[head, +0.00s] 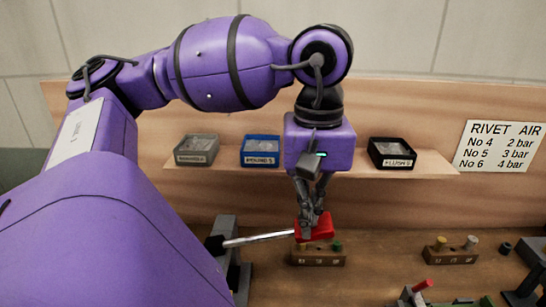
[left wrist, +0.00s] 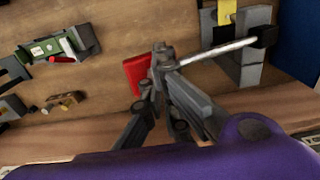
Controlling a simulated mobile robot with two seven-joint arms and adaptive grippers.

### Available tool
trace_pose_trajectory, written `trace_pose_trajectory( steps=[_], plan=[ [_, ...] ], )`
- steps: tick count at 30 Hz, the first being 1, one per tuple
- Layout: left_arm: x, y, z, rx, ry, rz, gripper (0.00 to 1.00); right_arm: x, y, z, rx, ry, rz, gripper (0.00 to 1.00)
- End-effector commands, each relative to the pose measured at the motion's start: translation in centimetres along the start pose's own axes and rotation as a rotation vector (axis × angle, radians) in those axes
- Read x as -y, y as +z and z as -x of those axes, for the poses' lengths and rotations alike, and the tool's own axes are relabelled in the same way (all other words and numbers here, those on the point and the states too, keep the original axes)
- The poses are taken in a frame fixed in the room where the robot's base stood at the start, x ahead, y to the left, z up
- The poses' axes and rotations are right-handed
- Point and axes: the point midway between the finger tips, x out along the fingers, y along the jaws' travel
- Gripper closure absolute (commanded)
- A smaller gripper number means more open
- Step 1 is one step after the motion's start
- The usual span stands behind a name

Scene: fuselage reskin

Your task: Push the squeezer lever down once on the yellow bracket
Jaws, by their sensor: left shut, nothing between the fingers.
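The squeezer (head: 229,262) is a grey stand at the lower left of the bench. Its silver lever (head: 262,238) runs nearly level to a red handle (head: 324,230). The left wrist view also shows the lever (left wrist: 212,50), the red handle (left wrist: 136,73) and, at the squeezer, part of the yellow bracket (left wrist: 227,12). My left gripper (head: 306,229) points down at the red handle, its fingers shut and empty. The fingertips overlap the handle in view; I cannot tell whether they press on it. My right gripper is not in view.
Grey (head: 196,150), blue (head: 261,151) and black (head: 391,153) bins sit on the back shelf. A green tool (left wrist: 45,48) lies on the bench.

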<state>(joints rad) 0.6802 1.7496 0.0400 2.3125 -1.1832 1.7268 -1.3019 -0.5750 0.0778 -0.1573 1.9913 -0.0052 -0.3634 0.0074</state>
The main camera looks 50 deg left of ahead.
Motion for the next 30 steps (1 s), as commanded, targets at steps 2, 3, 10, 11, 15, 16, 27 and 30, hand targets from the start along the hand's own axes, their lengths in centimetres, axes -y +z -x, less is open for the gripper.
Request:
trace_pose_trajectory(
  steps=[2, 3, 10, 11, 15, 16, 27, 30],
  plan=[
    [0.0, 0.0, -0.6, 0.001, -0.002, -0.001, 1.00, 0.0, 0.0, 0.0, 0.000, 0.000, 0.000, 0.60],
    [0.1, 0.1, -0.8, 0.002, -0.002, -0.001, 1.00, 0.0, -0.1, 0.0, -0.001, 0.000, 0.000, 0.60],
    [0.1, 0.0, -2.2, 0.003, -0.004, 0.000, 1.00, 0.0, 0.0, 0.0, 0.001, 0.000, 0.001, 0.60],
    [0.1, 0.0, -2.4, 0.003, -0.004, 0.000, 1.00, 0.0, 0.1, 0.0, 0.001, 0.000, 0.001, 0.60],
    [0.1, 0.0, -3.3, 0.002, -0.003, -0.001, 1.00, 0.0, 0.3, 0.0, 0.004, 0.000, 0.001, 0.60],
    [0.1, 0.1, -3.5, 0.003, -0.004, -0.001, 1.00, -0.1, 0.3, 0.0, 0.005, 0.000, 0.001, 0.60],
    [0.0, -0.1, -2.0, -0.003, 0.001, 0.001, 1.00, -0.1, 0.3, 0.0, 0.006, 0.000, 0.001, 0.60],
    [0.0, -0.1, -0.8, -0.003, 0.002, 0.001, 1.00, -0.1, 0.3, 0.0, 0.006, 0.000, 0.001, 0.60]
  ],
)
